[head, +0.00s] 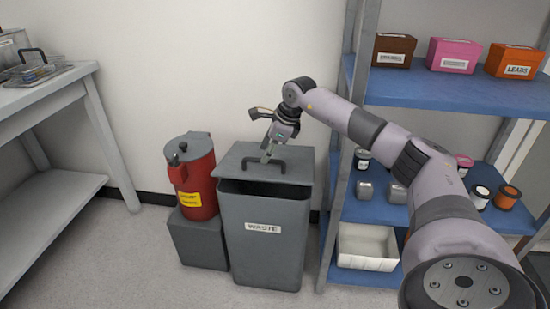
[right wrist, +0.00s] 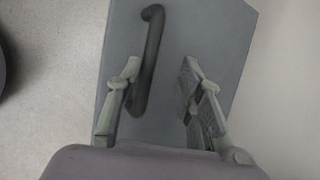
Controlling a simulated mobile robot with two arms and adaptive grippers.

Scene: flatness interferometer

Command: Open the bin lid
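The grey waste bin (head: 263,240) stands on the floor against the wall, with a WASTE label on its front. Its grey lid (head: 235,160) covers the top, and a dark gap shows below the lid's front edge. A dark bar handle (head: 281,163) is on the lid; it also shows in the right wrist view (right wrist: 151,55). My right gripper (head: 267,155) is above the lid at the handle. In the right wrist view its fingers (right wrist: 161,68) are spread, with the handle between them, close to the left finger. My left gripper is not in view.
A red can (head: 196,190) on a grey block (head: 197,242) stands just left of the bin. Shelving with blue shelves (head: 440,92) holding boxes and jars stands close on the right. A white table (head: 60,90) is at the left. The floor in front is clear.

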